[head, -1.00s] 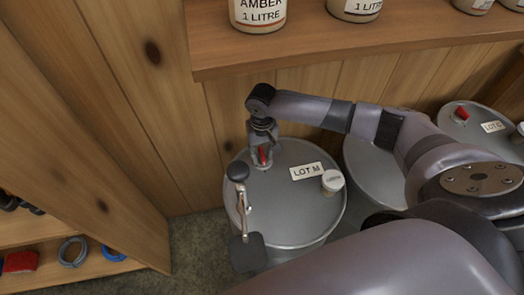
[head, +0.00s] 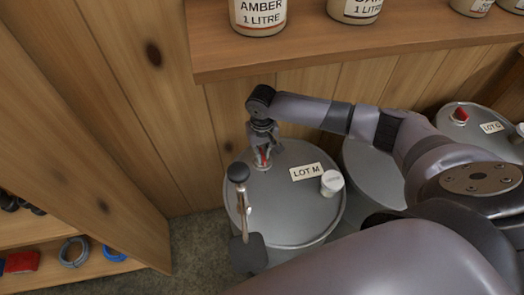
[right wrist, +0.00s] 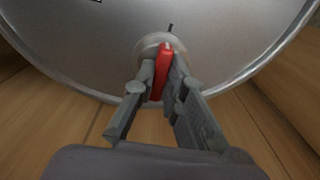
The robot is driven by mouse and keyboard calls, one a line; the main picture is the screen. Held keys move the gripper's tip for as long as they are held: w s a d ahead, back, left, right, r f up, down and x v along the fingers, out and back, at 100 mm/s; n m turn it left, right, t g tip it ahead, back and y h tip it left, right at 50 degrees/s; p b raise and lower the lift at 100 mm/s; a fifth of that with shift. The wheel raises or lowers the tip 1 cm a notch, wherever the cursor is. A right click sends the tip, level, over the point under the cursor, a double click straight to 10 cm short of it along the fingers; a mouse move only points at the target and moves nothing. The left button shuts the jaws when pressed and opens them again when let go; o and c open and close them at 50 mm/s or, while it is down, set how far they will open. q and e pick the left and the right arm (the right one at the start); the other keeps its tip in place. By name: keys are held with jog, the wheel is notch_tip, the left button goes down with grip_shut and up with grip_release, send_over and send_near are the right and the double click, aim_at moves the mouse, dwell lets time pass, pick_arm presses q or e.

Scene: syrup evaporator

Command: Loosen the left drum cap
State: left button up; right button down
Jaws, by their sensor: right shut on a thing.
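The left drum (head: 290,210), grey and labelled LOT M, stands below the shelf. Its cap has a red grip (head: 262,160) near the drum's back left edge. My right gripper (head: 263,152) points down over this cap and is shut on it. In the right wrist view the red grip (right wrist: 162,72) stands between the two fingers of the gripper (right wrist: 163,80), above a round grey collar (right wrist: 150,46). The fingers partly hide the cap in the head view. My left gripper is not in view.
A white cap (head: 332,183) sits at the right of the same drum top. A wooden shelf (head: 350,55) with jars overhangs behind. Another drum has a red cap (head: 460,114).

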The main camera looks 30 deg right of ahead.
jog(key=n+p, duration=0.2)
jog(key=p, duration=0.1)
jog(key=shift+r+n, duration=0.25)
jog(key=shift+n, duration=0.15)
jog(key=n+p, duration=0.2)
jog(key=n, duration=0.2)
jog(key=shift+f+n+p, duration=0.1)
jog(key=shift+n+p, duration=0.2)
jog(key=shift+p, duration=0.1)
jog(key=n+p, duration=0.1)
jog(key=n, duration=0.3)
jog(key=shift+w+f+n+p, duration=0.1)
jog(key=shift+n+p, duration=0.4)
jog(key=shift+n, duration=1.7)
jog(key=c, duration=1.6)
grip_release()
jog(key=shift+c, duration=0.2)
